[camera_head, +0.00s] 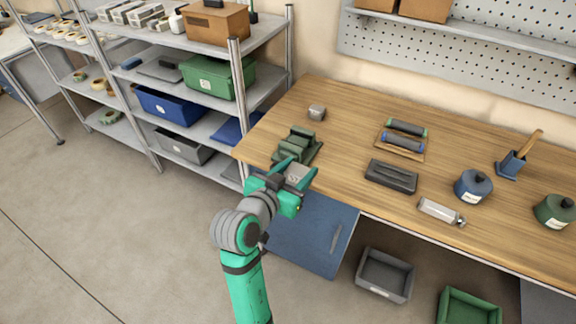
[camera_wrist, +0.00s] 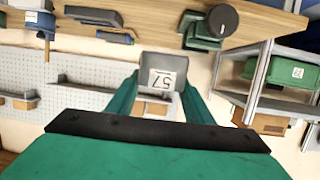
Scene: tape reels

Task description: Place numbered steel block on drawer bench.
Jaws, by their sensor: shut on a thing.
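My gripper (camera_head: 290,186) is shut on the grey numbered steel block (camera_head: 297,173), just off the front left edge of the wooden drawer bench (camera_head: 345,186). In the wrist view the block (camera_wrist: 163,66) sits between the green fingers (camera_wrist: 160,88). Blue panelling shows under the bench top.
A dark grey block-like tool (camera_head: 391,176) lies to the right. Shelving (camera_head: 236,72) stands left. Bare wood lies between dispenser and dark tool.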

